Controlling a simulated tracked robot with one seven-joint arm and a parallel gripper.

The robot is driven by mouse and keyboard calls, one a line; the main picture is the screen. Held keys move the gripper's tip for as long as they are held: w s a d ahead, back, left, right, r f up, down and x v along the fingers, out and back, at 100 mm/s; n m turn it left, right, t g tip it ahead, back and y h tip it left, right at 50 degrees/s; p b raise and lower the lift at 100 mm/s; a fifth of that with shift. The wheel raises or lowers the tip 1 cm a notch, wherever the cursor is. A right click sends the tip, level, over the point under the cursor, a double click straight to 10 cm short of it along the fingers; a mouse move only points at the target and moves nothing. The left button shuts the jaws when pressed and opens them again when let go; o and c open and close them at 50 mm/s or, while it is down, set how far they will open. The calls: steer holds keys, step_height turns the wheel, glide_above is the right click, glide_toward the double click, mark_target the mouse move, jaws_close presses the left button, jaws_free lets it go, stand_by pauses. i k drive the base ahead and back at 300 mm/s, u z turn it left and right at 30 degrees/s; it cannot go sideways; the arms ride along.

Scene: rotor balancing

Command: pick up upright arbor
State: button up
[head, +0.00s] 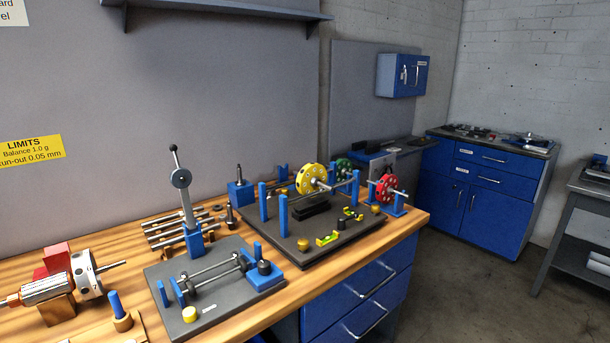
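Two upright shafts show in the head view. A short dark one (229,216) stands on the wooden bench beside several lying metal rods (170,229). Another dark pin (239,171) stands up from a blue block (241,194) at the back left corner of the dark balancing plate. I cannot tell for sure which of the two is the upright arbor. Both stand vertical, and no gripper touches either. My gripper is not in view.
A lever press (184,196) rises left of the arbors. A dark plate (212,293) with blue supports lies in front. Yellow (310,179), red (386,188) and green (343,169) rotors stand to the right. A chuck unit (87,275) is at left.

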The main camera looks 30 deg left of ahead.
mark_target(239, 182)
steer(key=z, duration=0.75)
steer(key=i, duration=2.75)
steer(key=u, duration=3.7)
